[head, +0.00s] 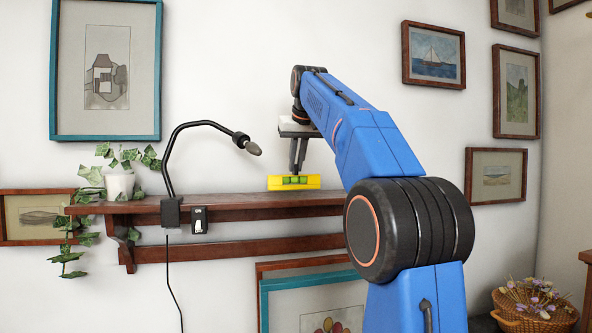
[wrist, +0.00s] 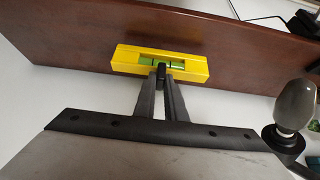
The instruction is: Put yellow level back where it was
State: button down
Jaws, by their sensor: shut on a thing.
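The yellow level (head: 308,182) has green vials and lies lengthwise along the brown wooden shelf (head: 240,203), at or just above its top. My gripper (head: 297,170) reaches down from above and is shut on the level near its middle. In the wrist view the yellow level (wrist: 190,67) sits across the fingertips of my gripper (wrist: 161,80), with the shelf (wrist: 80,40) behind it. I cannot tell whether the level touches the shelf.
A black lamp (head: 190,127) with a bare bulb arches over the shelf left of the level. A switch box (head: 199,220) hangs on the shelf front. A potted ivy (head: 119,185) stands at the left end. Framed pictures (head: 433,55) hang on the wall.

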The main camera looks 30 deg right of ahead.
jog(key=shift+f, duration=1)
jog(key=shift+f, duration=0.1)
jog(key=c, duration=1.8)
grip_release()
jog(key=v, duration=1.2)
